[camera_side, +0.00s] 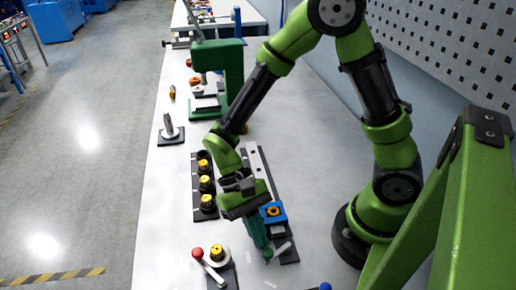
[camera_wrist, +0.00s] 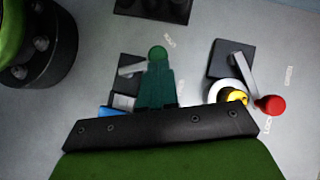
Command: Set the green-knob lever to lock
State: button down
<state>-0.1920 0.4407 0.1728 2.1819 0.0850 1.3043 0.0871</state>
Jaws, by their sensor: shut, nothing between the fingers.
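The green knob (camera_wrist: 158,54) shows in the wrist view just beyond the fingertips, on the end of a pale lever arm (camera_wrist: 131,69) that runs left to a dark base (camera_wrist: 125,88). The lever arm also shows in the side view (camera_side: 283,248), right of the fingertips; the knob is hidden or hard to make out there. My gripper (camera_side: 267,258) points down with its green fingers shut and empty. In the wrist view the fingertips (camera_wrist: 158,68) lie right beside the knob; I cannot tell whether they touch it. Small labels on the table are too blurred to read surely.
A red-knob lever (camera_side: 197,253) with a yellow-centred pulley (camera_side: 217,252) stands left of my gripper. A blue block (camera_side: 273,212) is close behind the fingers. A blue knob (camera_side: 325,286) shows at the bottom edge.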

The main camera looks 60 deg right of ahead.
jog(key=shift+s+a+n+g+h, duration=0.15)
jog(key=shift+s+a+n+h, duration=0.3)
jog(key=shift+n+h, duration=0.45)
jog(key=shift+s+a+n+g+h, duration=0.15)
jog(key=shift+s+a+n+h, duration=0.35)
jog(key=shift+n, duration=0.7)
jog(key=shift+d, duration=0.15)
jog(key=shift+w, duration=0.55)
jog(key=w, duration=0.3)
jog(key=shift+w+d+r, duration=0.15)
jog(key=shift+r, duration=0.15)
jog(key=v, duration=0.9)
jog(key=shift+w+r, duration=0.15)
jog(key=shift+r, duration=0.25)
